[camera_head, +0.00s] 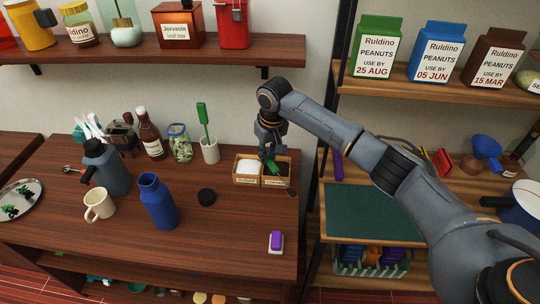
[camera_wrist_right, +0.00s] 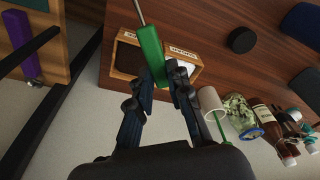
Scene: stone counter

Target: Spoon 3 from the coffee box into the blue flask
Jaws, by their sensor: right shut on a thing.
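My right gripper (camera_head: 268,150) is shut on the green handle of a spoon (camera_head: 273,162), above the wooden box. In the right wrist view the green handle (camera_wrist_right: 150,52) sits between the fingertips (camera_wrist_right: 166,88), and its metal shaft runs up out of the picture; the spoon's bowl is hidden there. The box has a white-filled sugar side and a dark-filled coffee side (camera_head: 276,183). A small dark patch lies just right of the coffee box; I cannot tell whether it is the spoon's bowl. The blue flask (camera_head: 158,204) stands upright, uncapped, to the left. My left gripper is not in view.
A black lid (camera_head: 206,196) lies between flask and box. A cream mug (camera_head: 100,205) and grey jug (camera_head: 106,168) stand left of the flask. A white cup (camera_head: 210,151) with a green-handled tool stands behind. A purple-topped object (camera_head: 276,241) lies near the front; counter around it is clear.

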